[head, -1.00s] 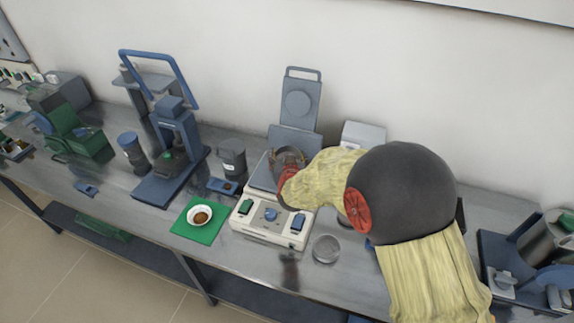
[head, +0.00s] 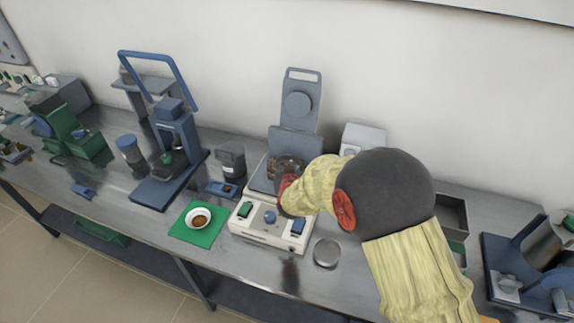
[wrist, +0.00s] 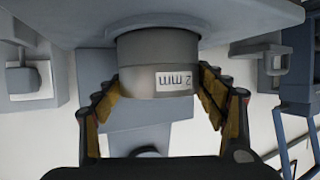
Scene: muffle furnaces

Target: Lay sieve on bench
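The sieve (wrist: 160,65) is a grey round drum with a white "2 mm" label, upside down in the wrist view. It stands against the flat plate of the bench machine (head: 268,222); I cannot tell any gap. In the head view the sieve (head: 287,166) shows partly behind my gripper (head: 287,185). In the wrist view my gripper (wrist: 160,90) has one finger pad on each side of the sieve, both seeming to touch its wall. The metal bench (head: 240,262) runs across the view.
A round metal dish (head: 327,252) lies on the bench just right of the machine's front. A white bowl (head: 199,218) with brown material stands on a green mat (head: 180,232) to the left. A blue press (head: 172,150) stands farther left. Some bare bench lies along the front edge.

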